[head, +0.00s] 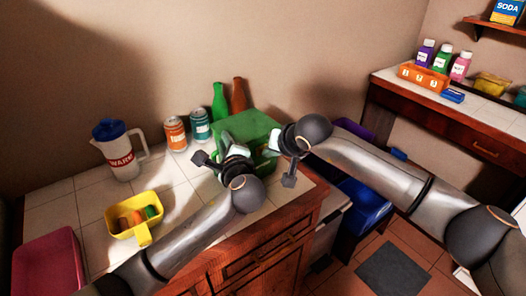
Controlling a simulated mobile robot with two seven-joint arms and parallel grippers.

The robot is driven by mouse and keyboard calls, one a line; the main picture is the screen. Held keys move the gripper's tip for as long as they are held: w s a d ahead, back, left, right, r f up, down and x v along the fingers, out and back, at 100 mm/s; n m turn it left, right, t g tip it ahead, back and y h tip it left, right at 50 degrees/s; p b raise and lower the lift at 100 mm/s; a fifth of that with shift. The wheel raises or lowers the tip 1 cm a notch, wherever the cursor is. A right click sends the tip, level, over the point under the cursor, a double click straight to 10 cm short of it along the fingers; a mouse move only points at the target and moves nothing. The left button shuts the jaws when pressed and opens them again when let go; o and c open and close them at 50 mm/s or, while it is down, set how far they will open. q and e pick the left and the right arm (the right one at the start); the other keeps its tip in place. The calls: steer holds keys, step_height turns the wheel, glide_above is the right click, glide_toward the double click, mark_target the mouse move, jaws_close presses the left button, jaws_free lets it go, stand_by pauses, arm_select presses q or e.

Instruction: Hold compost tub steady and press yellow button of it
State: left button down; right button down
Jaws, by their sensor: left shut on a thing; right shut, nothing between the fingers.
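The compost tub is a green box (248,128) on the tiled counter near its right end, against the wall side. My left gripper (226,143) is shut on the tub at its left front. My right gripper (273,142) is shut with nothing between its fingers, close to the tub's right front side. I cannot tell whether it touches the tub. The yellow button does not show; the grippers and wrists cover much of the tub's front.
A green bottle (219,102) and a brown bottle (238,96) stand behind the tub. Two cans, orange (176,134) and teal (200,126), stand left of it. A white pitcher (120,158) and a yellow basket (121,224) are further left. The counter's right edge is close.

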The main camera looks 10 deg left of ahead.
steer(key=shift+a+r, duration=0.15)
steer(key=shift+a, duration=0.3)
stand_by(0.3)
steer(key=shift+s+d, duration=0.75)
steer(key=shift+s+d, duration=1.75)
steer(key=shift+d, duration=0.1)
steer(key=shift+d, duration=0.1)
stand_by(1.3)
